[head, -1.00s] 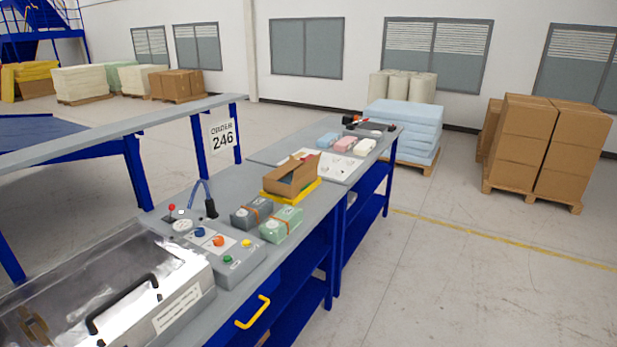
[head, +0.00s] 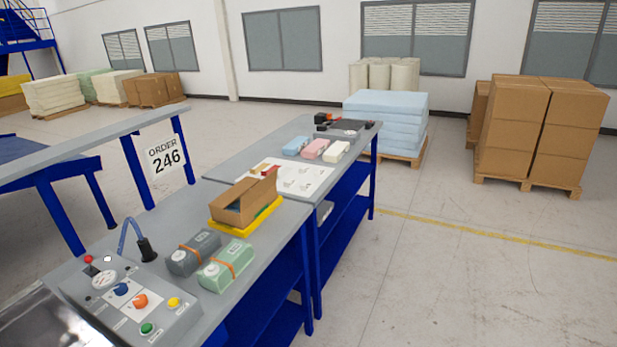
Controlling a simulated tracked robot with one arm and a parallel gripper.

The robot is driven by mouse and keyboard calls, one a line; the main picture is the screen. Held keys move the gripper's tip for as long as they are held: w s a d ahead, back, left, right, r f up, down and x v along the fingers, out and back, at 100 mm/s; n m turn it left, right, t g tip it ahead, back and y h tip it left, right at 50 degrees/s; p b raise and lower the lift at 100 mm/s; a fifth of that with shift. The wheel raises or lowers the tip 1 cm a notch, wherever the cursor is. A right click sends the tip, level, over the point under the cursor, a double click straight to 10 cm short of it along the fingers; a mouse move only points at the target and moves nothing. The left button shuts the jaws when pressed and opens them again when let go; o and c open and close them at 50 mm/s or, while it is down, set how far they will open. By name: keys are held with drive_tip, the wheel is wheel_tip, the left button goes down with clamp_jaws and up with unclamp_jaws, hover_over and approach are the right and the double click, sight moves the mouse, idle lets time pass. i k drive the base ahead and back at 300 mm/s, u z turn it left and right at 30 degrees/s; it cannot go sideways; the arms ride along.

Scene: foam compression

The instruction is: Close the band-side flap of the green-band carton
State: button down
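An open brown carton (head: 238,209) sits on a yellow tray (head: 216,229) on the near workbench. A flap stands raised at its far right end. A little green shows low on its right side, but I cannot clearly make out a band or tell which flap is the band-side one. My gripper is not in view, so its state and hold are hidden.
A grey block (head: 190,254) and a green block (head: 226,268), both orange-strapped, lie nearer than the carton. A control box (head: 112,318) with buttons stands front left. Blue, pink and cream blocks lie on the farther bench. Open floor (head: 450,270) lies right.

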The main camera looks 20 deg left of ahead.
sight(247, 199)
drive_tip(key=u, duration=0.2)
drive_tip(key=i, duration=1.4)
drive_tip(key=u, duration=0.6)
